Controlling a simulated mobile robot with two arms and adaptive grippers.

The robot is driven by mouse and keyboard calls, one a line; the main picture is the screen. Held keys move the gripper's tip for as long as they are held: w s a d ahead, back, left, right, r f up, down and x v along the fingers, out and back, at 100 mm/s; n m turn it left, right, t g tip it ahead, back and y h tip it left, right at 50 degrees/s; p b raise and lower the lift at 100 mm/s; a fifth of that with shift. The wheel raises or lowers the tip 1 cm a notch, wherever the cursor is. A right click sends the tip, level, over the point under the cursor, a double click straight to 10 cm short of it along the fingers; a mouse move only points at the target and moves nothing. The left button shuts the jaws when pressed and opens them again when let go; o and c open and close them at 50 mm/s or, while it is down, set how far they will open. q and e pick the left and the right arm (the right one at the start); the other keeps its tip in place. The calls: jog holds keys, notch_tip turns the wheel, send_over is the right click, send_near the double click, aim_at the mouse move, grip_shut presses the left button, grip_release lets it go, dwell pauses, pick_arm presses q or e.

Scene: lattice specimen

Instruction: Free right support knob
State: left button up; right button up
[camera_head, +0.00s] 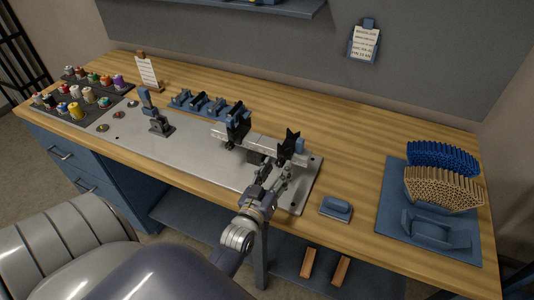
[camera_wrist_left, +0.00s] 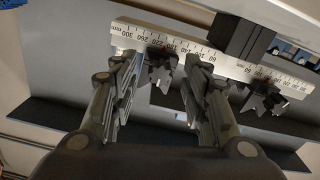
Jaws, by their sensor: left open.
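A metal rail (camera_head: 262,143) stands over the grey plate. It carries a black left support (camera_head: 237,126) and a black right support (camera_head: 289,145). In the left wrist view the rail (camera_wrist_left: 205,56) shows a printed scale. A dark clamp part with a reddish spot (camera_wrist_left: 160,62) appears between and beyond the fingers there; I cannot tell which part is the knob. My left gripper (camera_head: 271,178) is open in front of the rail's right part, and its fingers (camera_wrist_left: 163,72) look empty. Any contact is unclear. My right gripper is out of view.
The grey base plate (camera_head: 205,155) runs along the bench front. A blue block (camera_head: 336,207) sits to its right, near a blue mat (camera_head: 391,210) with blue and tan rod bundles. A small press (camera_head: 160,124) and blue holders (camera_head: 205,104) stand left. Spools fill the far left.

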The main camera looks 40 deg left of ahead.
pick_arm(q)
jog(key=v, duration=1)
jog(key=shift+s, duration=0.1)
dwell(0.8)
